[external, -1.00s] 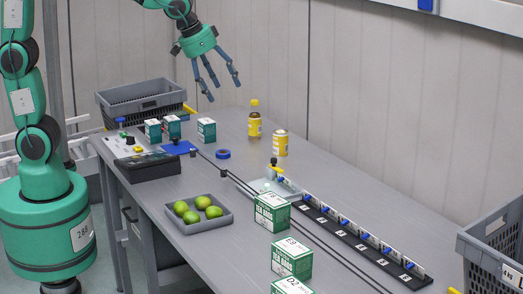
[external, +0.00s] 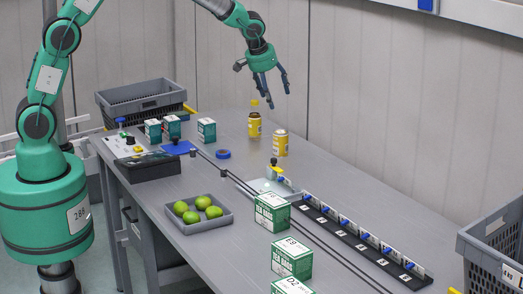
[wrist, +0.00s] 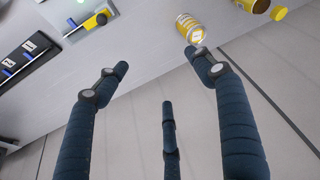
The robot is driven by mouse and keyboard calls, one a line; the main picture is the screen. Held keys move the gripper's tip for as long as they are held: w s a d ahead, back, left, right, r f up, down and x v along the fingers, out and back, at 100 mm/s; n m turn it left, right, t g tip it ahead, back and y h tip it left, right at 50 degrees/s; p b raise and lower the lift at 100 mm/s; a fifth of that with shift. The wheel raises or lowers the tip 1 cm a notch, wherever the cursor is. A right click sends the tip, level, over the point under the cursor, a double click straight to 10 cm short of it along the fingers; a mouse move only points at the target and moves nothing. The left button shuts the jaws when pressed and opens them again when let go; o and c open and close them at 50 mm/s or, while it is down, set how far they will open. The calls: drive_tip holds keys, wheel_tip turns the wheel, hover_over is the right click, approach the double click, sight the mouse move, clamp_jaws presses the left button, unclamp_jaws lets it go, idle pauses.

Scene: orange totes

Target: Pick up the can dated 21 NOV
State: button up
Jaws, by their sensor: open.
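The nearer can (external: 280,143) has a pale top and is on the right. No date is readable on either can. My gripper (external: 273,103) hangs above the cans, its dark blue fingers spread, open and empty. The wrist view shows the three fingers (wrist: 160,100) apart.
Green tea boxes (external: 272,212) stand along the table's front. A grey tray of limes (external: 229,221) lies left. A black rack (external: 365,248) runs along the right. A blue tape roll (external: 223,154) lies left of the cans. Grey crates (external: 110,104) stand at back left and right.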

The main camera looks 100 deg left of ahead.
drive_tip(key=n+p, duration=0.2)
approach(280, 132)
wheel_tip(280, 132, up, 2)
drive_tip(key=shift+d+r+g, duration=0.15)
drive_tip(key=shift+d+g, duration=0.25)
drive_tip(key=shift+d, duration=0.05)
drive_tip(key=shift+x, duration=4.3)
drive_tip(key=shift+a, duration=0.1)
drive_tip(key=shift+w+x, duration=0.1)
drive_tip(key=shift+x, duration=1.2)
drive_tip(key=shift+w+x, duration=0.15)
drive_tip(key=shift+x, duration=1.15)
drive_tip(key=c, duration=1.4)
